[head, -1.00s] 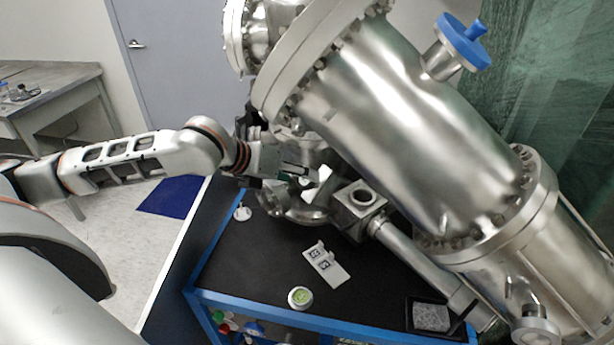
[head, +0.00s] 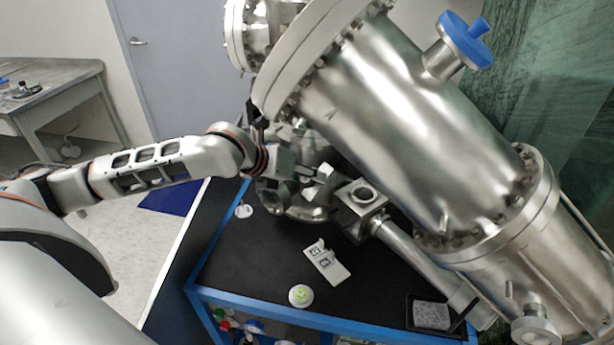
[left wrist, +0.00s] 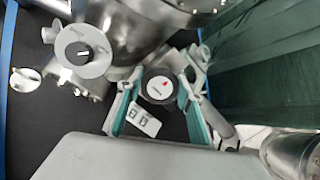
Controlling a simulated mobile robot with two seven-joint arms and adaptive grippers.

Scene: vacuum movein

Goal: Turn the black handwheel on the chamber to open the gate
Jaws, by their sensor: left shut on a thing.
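The large steel chamber (head: 400,120) slants across the head view. The black handwheel (left wrist: 161,89), with a white face and a red mark, sits between my left gripper's teal fingers in the left wrist view. My left gripper (left wrist: 160,82) is shut on its rim from both sides. In the head view the left gripper (head: 314,180) is below the chamber, among the steel fittings above the cart. The handwheel cannot be made out there. I cannot tell the gate's state. My right gripper is in neither view.
The cart's black top (head: 240,265) has a blue edge and holds a white marker plate (head: 327,262), a round green-topped piece (head: 300,296) and a dark tray (head: 412,312). A blue valve knob (head: 464,40) sticks out from the chamber. The cart's front left is clear.

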